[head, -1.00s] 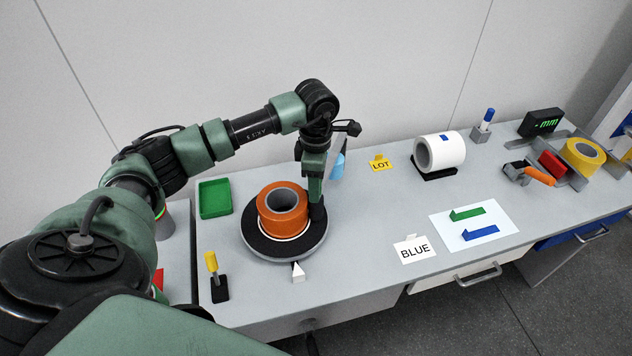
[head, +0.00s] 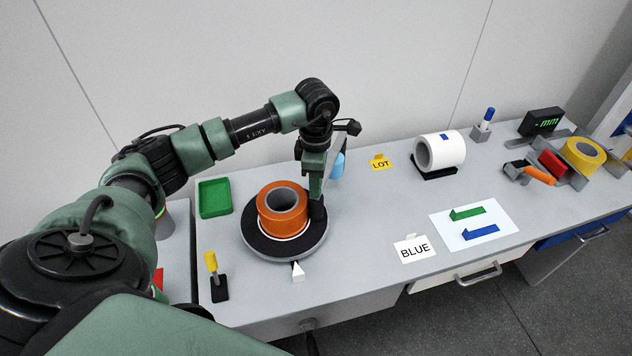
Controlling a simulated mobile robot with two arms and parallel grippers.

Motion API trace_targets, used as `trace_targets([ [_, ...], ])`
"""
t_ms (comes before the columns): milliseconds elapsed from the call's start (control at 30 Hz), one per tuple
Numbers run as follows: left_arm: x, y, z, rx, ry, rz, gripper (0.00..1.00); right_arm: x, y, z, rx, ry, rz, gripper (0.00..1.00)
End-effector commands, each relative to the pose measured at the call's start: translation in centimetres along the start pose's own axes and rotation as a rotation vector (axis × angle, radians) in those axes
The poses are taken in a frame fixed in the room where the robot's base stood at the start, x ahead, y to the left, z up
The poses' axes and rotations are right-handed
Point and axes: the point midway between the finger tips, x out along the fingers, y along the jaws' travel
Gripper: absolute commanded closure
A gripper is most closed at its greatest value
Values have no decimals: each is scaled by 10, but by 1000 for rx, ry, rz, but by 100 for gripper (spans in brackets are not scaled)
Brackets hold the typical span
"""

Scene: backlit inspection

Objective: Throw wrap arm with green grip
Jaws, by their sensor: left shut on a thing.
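My left gripper (head: 317,210) points down at the right side of a black turntable (head: 262,248), close beside the orange tape roll (head: 282,208) that sits on it. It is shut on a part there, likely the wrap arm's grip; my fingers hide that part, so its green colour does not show. A grey bar-like piece shows just behind my wrist, and a light blue cylinder (head: 338,167) stands beside it, partly covered. My right gripper is not in view.
A green tray (head: 214,198) and a yellow-topped lever (head: 211,262) are left of the turntable; a white pointer (head: 298,272) is in front.

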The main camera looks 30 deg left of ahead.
Motion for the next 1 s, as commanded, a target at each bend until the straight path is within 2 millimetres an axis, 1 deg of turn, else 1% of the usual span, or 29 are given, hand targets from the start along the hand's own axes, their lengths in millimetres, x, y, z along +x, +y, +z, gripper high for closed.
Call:
trace_targets([
  [667, -1, 0, 2, 0, -3, 2, 100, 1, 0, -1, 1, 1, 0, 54],
  [767, 1, 0, 11, 3, -6, 3, 100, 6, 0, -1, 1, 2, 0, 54],
  [900, 1, -3, 31, 5, -7, 3, 100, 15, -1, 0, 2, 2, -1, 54],
  [1000, -2, -3, 32, 1, -5, 3, 100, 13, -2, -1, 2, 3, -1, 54],
])
